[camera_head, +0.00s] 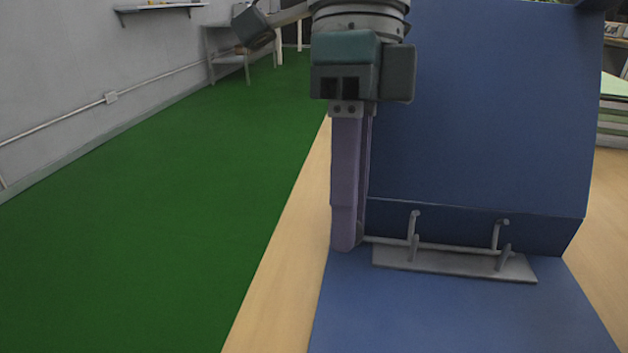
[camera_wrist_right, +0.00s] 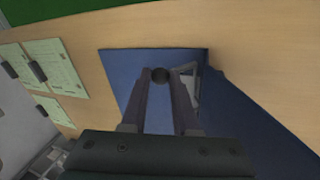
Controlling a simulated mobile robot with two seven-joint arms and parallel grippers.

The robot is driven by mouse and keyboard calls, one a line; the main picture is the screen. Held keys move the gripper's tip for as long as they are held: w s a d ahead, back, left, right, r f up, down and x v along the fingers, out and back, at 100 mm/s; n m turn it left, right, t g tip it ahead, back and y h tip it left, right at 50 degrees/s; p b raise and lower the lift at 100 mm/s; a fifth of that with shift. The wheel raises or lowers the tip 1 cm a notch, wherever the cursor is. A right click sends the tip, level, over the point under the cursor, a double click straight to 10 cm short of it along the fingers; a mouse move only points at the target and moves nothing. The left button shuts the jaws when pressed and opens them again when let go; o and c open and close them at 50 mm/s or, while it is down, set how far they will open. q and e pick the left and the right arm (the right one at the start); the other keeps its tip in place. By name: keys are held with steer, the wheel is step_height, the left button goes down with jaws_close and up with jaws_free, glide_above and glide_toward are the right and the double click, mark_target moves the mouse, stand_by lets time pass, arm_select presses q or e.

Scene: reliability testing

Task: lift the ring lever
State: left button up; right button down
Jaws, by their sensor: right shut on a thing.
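The ring lever (camera_head: 455,246) is a thin grey rod lying across a flat grey base plate (camera_head: 450,263) on a blue panel. Two bent prongs stand up from it, and short supports rise from the plate. My right gripper (camera_head: 347,246) points down at the left end of the rod, its fingertips close to the blue surface. In the right wrist view, the fingertips (camera_wrist_right: 160,76) close on a dark round end of the lever (camera_wrist_right: 159,74). In the head view the fingers hide this end. My left gripper is not in view.
A tall blue panel (camera_head: 480,110) stands right behind the lever, close to my right gripper. The blue base (camera_head: 450,315) rests on a wooden table (camera_head: 285,260). Green floor (camera_head: 160,220) lies open to the left. Papers with dark clips (camera_wrist_right: 50,60) lie on the wood.

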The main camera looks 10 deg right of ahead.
steer(key=c, duration=0.7)
jaws_free()
steer(key=shift+o, duration=0.2)
steer(key=shift+r, duration=0.1)
step_height(320, 180, up, 20)
steer(key=p, duration=1.6)
steer(key=shift+c, duration=0.2)
